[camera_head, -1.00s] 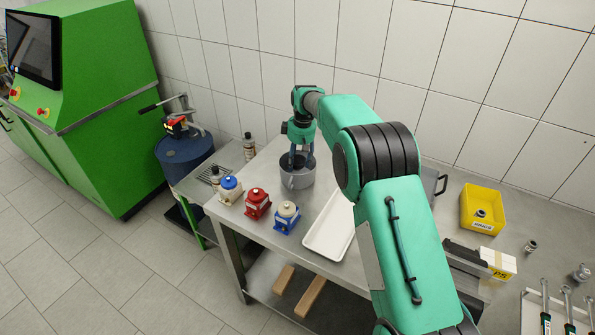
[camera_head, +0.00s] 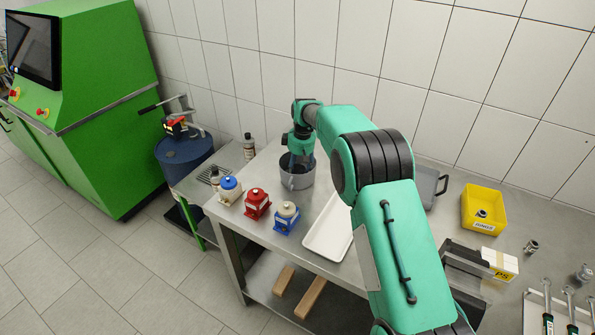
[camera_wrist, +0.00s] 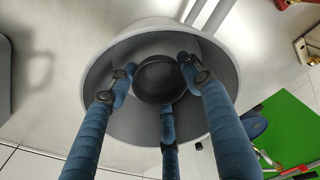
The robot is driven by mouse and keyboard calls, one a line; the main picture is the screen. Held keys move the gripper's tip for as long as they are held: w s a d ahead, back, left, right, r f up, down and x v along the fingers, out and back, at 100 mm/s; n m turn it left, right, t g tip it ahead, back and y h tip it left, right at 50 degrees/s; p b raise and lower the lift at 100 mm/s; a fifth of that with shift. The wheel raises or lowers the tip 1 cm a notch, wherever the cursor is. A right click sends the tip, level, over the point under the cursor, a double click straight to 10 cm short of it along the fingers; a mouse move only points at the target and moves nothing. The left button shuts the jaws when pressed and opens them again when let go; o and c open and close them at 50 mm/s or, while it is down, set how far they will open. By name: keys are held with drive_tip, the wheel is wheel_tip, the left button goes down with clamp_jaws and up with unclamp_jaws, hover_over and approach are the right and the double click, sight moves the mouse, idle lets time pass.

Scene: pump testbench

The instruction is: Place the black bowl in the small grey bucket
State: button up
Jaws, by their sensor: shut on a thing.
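The small grey bucket (camera_head: 297,181) stands on the metal table near the wall, its open top facing up. My gripper (camera_head: 299,163) points down into it, with the finger ends below the rim in the head view. In the wrist view the blue fingers reach inside the bucket (camera_wrist: 107,62) and are shut on the round black bowl (camera_wrist: 158,82). The bowl is within the bucket's opening. I cannot tell whether it touches the bucket's bottom. The bowl is hidden in the head view.
A white tray (camera_head: 325,232) lies right of a blue-and-white pump (camera_head: 287,216). A red pump (camera_head: 257,203) and another blue-topped pump (camera_head: 229,190) stand left of it. A yellow bin (camera_head: 481,222) is at the right. A blue barrel (camera_head: 186,160) stands left of the table.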

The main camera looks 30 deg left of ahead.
drive_tip(key=o, duration=0.9)
drive_tip(key=shift+f, duration=0.1)
drive_tip(key=r, duration=0.4)
drive_tip(key=d+r+p, duration=0.1)
drive_tip(key=r, duration=0.3)
drive_tip(key=r+p, duration=0.1)
drive_tip(key=r, duration=0.3)
drive_tip(key=shift+s+d, duration=0.1)
drive_tip(key=shift+d, duration=0.05)
drive_tip(key=shift+d+r, duration=0.1)
drive_tip(key=shift+r, duration=0.05)
